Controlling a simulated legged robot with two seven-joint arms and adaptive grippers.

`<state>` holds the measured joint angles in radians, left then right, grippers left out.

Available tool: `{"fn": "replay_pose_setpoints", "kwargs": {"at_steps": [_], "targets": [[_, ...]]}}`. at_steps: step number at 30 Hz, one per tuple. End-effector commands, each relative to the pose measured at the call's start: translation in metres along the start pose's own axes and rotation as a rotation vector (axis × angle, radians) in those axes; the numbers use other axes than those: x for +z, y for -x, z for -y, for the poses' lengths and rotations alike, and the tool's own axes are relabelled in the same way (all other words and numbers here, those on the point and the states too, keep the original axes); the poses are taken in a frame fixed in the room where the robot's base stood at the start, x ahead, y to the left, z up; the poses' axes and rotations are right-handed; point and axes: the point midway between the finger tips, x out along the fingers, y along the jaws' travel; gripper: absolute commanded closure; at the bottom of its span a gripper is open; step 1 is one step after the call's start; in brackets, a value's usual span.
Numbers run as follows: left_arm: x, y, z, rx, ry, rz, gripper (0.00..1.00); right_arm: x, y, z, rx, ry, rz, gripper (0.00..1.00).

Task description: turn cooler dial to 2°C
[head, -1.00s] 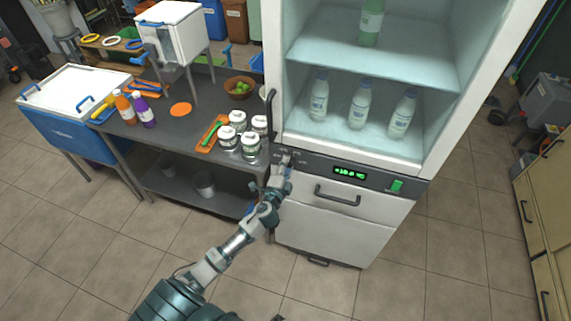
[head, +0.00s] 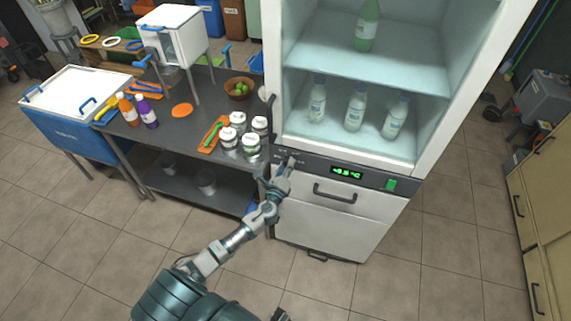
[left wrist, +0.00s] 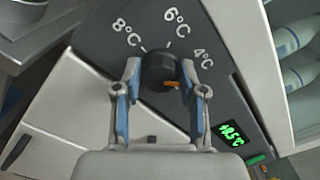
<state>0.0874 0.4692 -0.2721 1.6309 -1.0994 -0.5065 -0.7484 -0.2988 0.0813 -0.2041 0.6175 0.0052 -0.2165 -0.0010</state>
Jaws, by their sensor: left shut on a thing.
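The cooler (head: 340,222) stands at the right with a dark control panel across its middle. In the left wrist view the black dial (left wrist: 160,70) sits on that panel, with 8°C, 6°C and 4°C marks showing around it. An orange mark on the dial faces down and slightly right, between the fingers. My left gripper (left wrist: 160,88) is shut on the dial, one finger on each side. In the head view my left gripper (head: 284,168) is at the panel's left end and hides the dial. The green display (head: 346,172) is lit; its digits are hard to read. My right gripper is not clearly visible.
Several bottles (head: 356,110) stand on the cooler's shelves. A metal table (head: 185,125) with lidded jars (head: 230,138) and a bowl of green fruit (head: 240,88) is left of the cooler. A green switch (head: 391,185) is at the panel's right. The floor in front is clear.

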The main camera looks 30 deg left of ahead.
Motion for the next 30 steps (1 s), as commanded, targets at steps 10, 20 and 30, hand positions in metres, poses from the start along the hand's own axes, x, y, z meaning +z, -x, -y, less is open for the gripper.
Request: {"fn": "replay_pose_setpoints", "kwargs": {"at_steps": [10,20,30], "targets": [[-0.004,0.002,-0.001,0.002,-0.328,-0.013,0.94,-0.004,0.020,-0.001,0.002,0.000,-0.002,1.00],[-0.005,0.003,-0.003,0.002,-0.612,-0.016,0.94,-0.007,0.036,-0.001,0.002,-0.001,-0.005,1.00],[-0.006,0.003,-0.005,0.002,-0.789,-0.016,0.94,-0.009,0.046,-0.001,0.002,-0.001,-0.006,1.00]]}}
